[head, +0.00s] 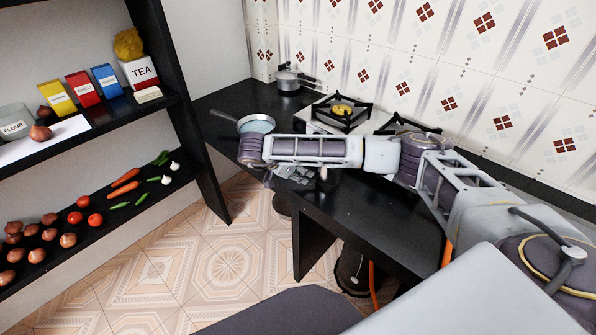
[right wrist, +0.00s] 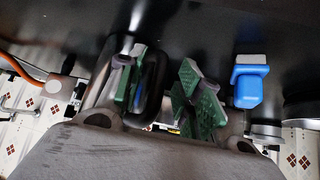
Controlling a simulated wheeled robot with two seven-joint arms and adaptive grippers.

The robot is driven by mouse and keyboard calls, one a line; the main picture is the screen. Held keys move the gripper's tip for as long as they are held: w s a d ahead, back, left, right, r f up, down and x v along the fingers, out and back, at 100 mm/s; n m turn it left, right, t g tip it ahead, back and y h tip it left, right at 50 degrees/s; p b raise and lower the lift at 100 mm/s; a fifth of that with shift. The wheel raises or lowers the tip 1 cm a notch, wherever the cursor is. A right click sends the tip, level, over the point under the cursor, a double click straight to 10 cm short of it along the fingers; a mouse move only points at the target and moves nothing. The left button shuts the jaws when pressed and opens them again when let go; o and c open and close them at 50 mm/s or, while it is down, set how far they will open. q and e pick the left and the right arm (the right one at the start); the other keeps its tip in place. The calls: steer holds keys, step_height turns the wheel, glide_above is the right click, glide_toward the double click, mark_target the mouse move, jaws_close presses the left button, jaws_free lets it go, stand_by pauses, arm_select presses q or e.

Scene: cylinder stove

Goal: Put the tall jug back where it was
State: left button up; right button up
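My right gripper (head: 292,174) is low over the front of the black counter, partly hidden by its own arm. In the right wrist view, its two green-padded fingers (right wrist: 168,92) stand apart. A black loop-shaped handle (right wrist: 153,88) with shiny metal beside it lies between them, nearer the left finger; it looks like part of the tall jug. I cannot tell whether the finger touches it. The jug cannot be made out in the head view, where the arm covers that area. My left gripper is not in view.
A blue object (right wrist: 249,88) stands beside the gripper. The counter (head: 345,210) also holds a blue-grey pan (head: 257,124), a metal pot (head: 288,80) and a stove (head: 340,113). A shelf of food (head: 60,135) stands at the left. A dark cylinder (head: 352,272) is under the counter.

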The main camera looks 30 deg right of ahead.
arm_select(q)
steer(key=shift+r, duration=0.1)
arm_select(e)
steer(key=shift+r, duration=0.2)
steer(key=shift+a+r, duration=0.35)
steer(key=shift+a, duration=0.05)
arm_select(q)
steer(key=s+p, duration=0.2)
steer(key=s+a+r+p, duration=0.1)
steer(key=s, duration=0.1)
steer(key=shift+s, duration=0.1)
arm_select(e)
steer(key=v, duration=1.1)
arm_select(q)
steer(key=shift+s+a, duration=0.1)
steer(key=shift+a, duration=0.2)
arm_select(e)
steer(key=shift+f, duration=0.1)
